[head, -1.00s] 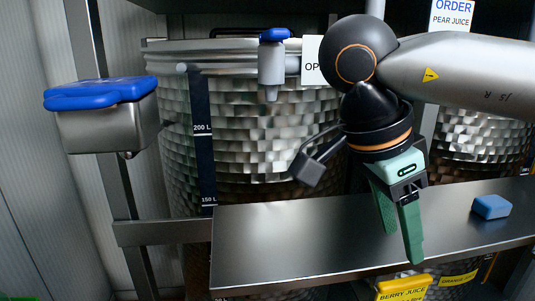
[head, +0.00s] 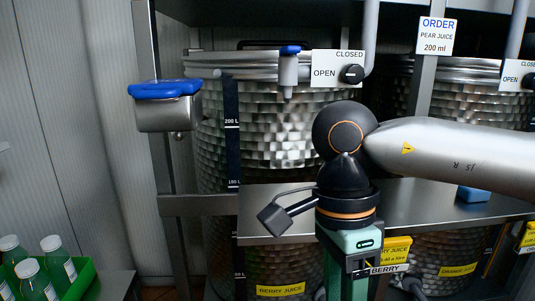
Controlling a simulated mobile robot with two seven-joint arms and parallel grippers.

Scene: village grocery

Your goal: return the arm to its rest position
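My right arm comes in from the right edge in the head view, and its grey forearm lies level across the picture. My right gripper (head: 342,288) hangs down from the black wrist at the lower middle, in front of the steel shelf. Its green fingers are cut off by the bottom edge, so I cannot tell whether they are apart. I see nothing held between the parts that show. My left gripper is out of view.
A steel shelf (head: 420,202) runs behind the gripper, with a blue block (head: 473,194) on it. Behind stand large steel tanks (head: 280,130). A blue-lidded steel box (head: 168,112) is at left. A green crate (head: 84,283) of bottles is lower left.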

